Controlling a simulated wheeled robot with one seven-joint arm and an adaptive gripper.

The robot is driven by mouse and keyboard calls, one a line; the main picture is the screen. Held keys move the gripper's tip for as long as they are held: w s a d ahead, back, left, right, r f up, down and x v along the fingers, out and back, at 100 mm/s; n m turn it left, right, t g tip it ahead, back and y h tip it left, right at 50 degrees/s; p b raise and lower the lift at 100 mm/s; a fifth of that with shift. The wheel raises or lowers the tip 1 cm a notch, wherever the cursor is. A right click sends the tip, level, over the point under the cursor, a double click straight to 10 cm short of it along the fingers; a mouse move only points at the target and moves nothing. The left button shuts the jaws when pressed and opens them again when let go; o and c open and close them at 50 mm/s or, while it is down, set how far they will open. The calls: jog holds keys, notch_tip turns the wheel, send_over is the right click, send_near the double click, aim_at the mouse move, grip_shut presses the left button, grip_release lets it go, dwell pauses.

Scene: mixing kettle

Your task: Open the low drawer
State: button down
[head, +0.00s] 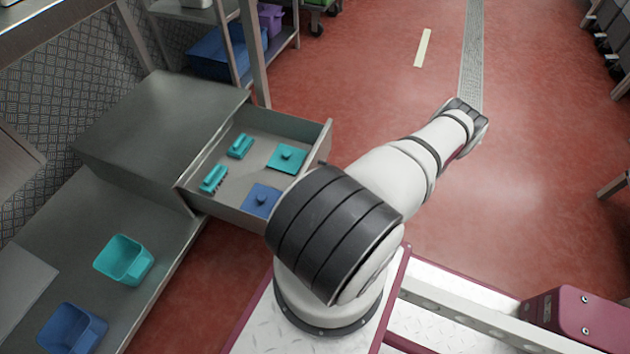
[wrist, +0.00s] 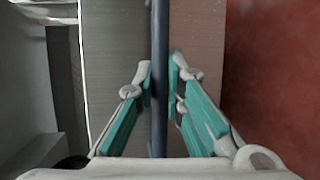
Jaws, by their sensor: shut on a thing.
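In the head view, a grey metal drawer (head: 228,206) stands pulled out from a steel cabinet (head: 160,125). It holds teal and blue tools. I cannot tell whether it is the low drawer; the area below it is hidden. In the wrist view, my gripper (wrist: 160,76) has its teal-padded fingers on both sides of a long dark bar handle (wrist: 159,25), shut on it. The bar runs upright in the picture, in front of a grey-brown panel (wrist: 208,40). My gripper is hidden in the head view.
A steel bench (head: 60,235) at the left carries a teal bin (head: 123,260) and a blue bin (head: 70,328). A rack (head: 245,45) stands behind the cabinet. The red floor (head: 540,190) at the right is largely clear.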

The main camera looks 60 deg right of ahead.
jog(key=shift+s+d, duration=0.1)
jog(key=shift+s, duration=0.6)
jog(key=c, duration=1.7)
grip_release()
jog(key=shift+o, duration=0.2)
jog(key=v, duration=1.2)
